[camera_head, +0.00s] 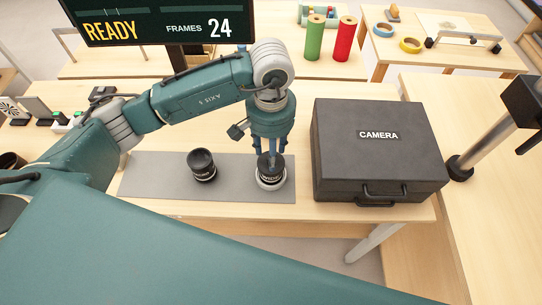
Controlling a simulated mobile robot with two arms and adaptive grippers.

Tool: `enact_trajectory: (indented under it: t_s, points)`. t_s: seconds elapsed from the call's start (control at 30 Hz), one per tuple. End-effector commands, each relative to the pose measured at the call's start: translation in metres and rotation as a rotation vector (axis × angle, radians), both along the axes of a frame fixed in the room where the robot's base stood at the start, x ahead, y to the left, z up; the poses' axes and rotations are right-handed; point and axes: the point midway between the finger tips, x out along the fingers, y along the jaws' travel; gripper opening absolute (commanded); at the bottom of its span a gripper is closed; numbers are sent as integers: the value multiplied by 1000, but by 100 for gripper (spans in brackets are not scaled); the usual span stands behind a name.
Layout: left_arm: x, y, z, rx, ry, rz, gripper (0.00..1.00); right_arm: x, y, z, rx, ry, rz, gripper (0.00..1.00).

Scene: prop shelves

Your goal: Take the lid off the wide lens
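Two short black lenses stand on a grey mat (143,178) on the table. The left lens (202,166) stands free, with small lettering on its side too small to read. The right lens (271,180) has a pale ring around its base and white lettering on its dark upper part. I cannot tell from the lettering which one is the wide lens. My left gripper (270,155) points straight down at the top of the right lens, its fingertips at the lid. The fingers partly hide the lid, and whether they grip it is unclear. My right gripper is out of view.
A black camera case (377,150) stands close right of the right lens. A stand with a grey pole (488,134) is farther right. Green (315,38) and red (344,39) rolls stand behind. A dark display (155,22) reads READY, FRAMES 24.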

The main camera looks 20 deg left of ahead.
Motion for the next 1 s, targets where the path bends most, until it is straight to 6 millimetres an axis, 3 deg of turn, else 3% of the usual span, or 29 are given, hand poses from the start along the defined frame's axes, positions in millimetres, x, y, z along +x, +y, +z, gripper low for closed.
enact_trajectory:
  t_s: [0.33, 0.5, 0.53, 1.0]
  points:
    - [0, 0, -12, 0, -1, 0, 41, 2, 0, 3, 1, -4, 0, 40]
    - [0, 0, -11, 0, -1, 0, 7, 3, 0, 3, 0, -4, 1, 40]
    - [0, 0, -11, 0, -1, 0, 5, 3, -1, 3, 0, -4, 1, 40]
    - [1, 0, -7, 0, -2, 0, 5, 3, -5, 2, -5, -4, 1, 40]
